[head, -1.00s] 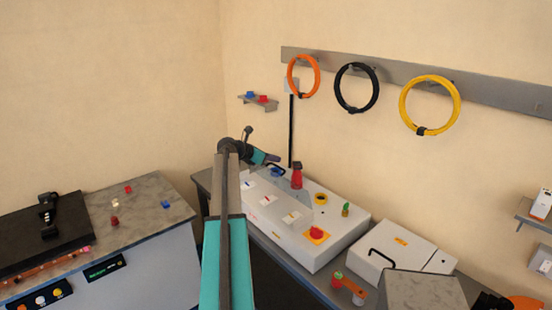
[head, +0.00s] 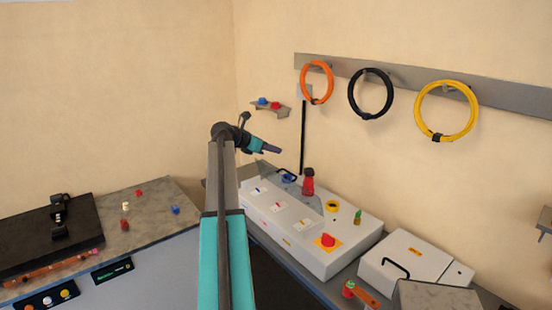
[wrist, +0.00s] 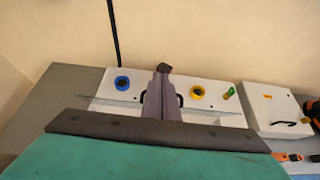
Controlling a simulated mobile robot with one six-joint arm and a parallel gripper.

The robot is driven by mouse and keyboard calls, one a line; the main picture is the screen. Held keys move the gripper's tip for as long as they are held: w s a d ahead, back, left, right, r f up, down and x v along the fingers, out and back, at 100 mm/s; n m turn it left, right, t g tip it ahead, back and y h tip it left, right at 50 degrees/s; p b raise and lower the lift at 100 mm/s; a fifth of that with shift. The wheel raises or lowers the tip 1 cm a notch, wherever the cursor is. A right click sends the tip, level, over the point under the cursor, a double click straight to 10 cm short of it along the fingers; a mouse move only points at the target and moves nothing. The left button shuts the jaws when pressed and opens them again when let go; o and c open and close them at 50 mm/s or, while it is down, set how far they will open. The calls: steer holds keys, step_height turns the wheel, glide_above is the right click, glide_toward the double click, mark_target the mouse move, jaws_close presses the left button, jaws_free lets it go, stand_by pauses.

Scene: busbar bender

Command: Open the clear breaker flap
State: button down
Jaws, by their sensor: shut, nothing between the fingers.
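The clear breaker flap (head: 292,192) is a faint grey see-through sheet on the white control box (head: 325,262), behind a row of small labelled breakers (head: 278,207). Its faint edge crosses the wrist view (wrist: 100,101). I cannot tell its exact angle. My gripper (head: 280,151) is shut and empty, in the air above the back left part of the box, apart from it. In the wrist view my shut fingers (wrist: 163,72) point over the middle of the box and hide part of it.
On the box are a blue ring (head: 288,178), a red upright part (head: 308,182), a yellow ring (head: 332,206), a green part (head: 358,217) and a red knob (head: 327,240). A white lidded case (head: 425,262) stands to the right. A grey-topped bench (head: 160,215) stands at left.

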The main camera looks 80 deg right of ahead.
steer(key=shift+w+a+r, duration=0.1)
steer(key=shift+a+r, duration=0.1)
steer(key=shift+r, duration=0.2)
